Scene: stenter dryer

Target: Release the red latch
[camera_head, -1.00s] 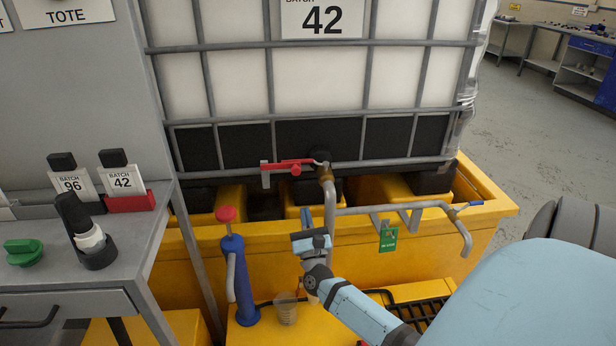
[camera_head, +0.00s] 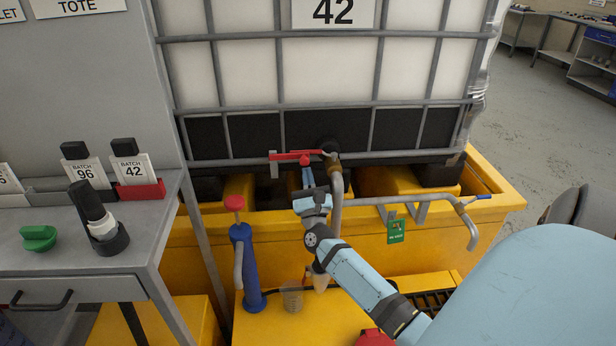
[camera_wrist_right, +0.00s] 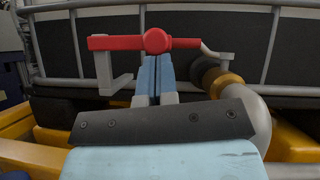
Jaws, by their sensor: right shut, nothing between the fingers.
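The red latch (camera_head: 291,156) is a red bar with a round red knob, set across the tote's outlet valve at the front of the cage. It also shows in the right wrist view (camera_wrist_right: 118,42), with a grey bracket hanging from its left end. My right gripper (camera_head: 306,178) is just below the knob, fingers pointing at the latch. In the right wrist view the fingers (camera_wrist_right: 155,76) are together, with their tips just under the knob. I cannot tell whether they touch it. My left gripper is not in view.
A grey pipe (camera_head: 337,205) runs down beside my right gripper, with a branch pipe (camera_head: 400,199) going right. A blue hand pump (camera_head: 246,262) stands at left on the yellow bund (camera_head: 480,215). A grey bench (camera_head: 120,245) stands at far left.

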